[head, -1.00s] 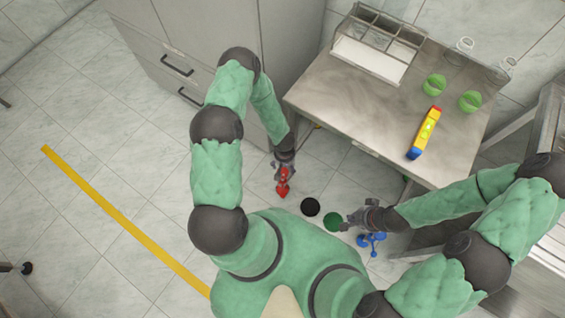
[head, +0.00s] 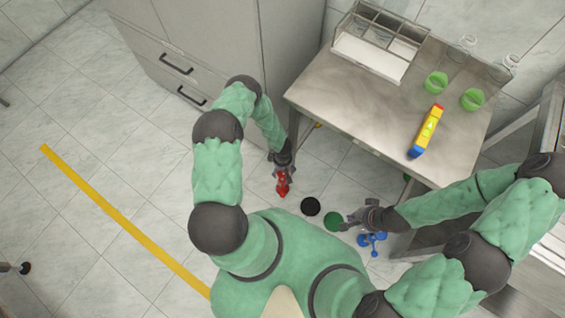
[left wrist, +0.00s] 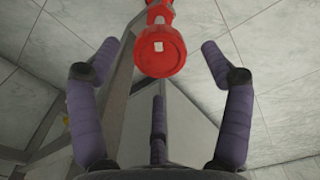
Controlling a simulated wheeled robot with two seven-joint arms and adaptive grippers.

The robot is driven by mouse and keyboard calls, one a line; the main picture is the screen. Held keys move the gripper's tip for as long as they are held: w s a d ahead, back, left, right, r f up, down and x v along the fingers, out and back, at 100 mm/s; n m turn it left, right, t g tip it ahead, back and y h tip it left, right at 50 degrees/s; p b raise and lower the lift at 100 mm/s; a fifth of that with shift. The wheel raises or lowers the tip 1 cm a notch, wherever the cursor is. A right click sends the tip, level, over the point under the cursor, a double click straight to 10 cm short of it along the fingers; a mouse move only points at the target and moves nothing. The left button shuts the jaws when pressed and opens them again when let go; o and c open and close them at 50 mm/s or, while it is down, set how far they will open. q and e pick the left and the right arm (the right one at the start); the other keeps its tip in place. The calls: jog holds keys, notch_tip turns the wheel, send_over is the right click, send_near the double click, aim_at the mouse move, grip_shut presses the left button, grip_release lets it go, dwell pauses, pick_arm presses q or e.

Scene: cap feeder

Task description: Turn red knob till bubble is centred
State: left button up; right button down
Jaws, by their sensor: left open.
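The red knob (head: 283,187) is below the table's near left corner in the head view. In the left wrist view it is a round red knob (left wrist: 160,50) with a small white mark on its face. My left gripper (head: 282,179) is at the knob, its fingers spread on either side with visible gaps. The yellow level (head: 425,132), with a red end and a blue end, lies on the table; its vial is green, and the bubble is too small to read. My right gripper (head: 347,219) is beside a blue knob (head: 372,242); its finger state is unclear.
The steel table (head: 340,110) carries a divided rack (head: 375,45), two green cups (head: 436,82) and clear glassware (head: 463,48). A black disc (head: 310,206) and a green disc (head: 333,221) show between my grippers. A grey cabinet (head: 200,50) stands behind my left arm.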

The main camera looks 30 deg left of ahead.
pick_arm(q)
jog(key=shift+f+b, duration=0.45)
jog(key=shift+f, duration=1)
jog(key=c, duration=1.2)
jog(key=m, duration=0.3)
jog(key=shift+m, duration=0.4)
jog(key=m, duration=0.3)
jog(key=shift+m, duration=0.3)
jog(key=m, duration=0.6)
jog(key=shift+a+m, duration=0.1)
jog(key=shift+m, duration=0.2)
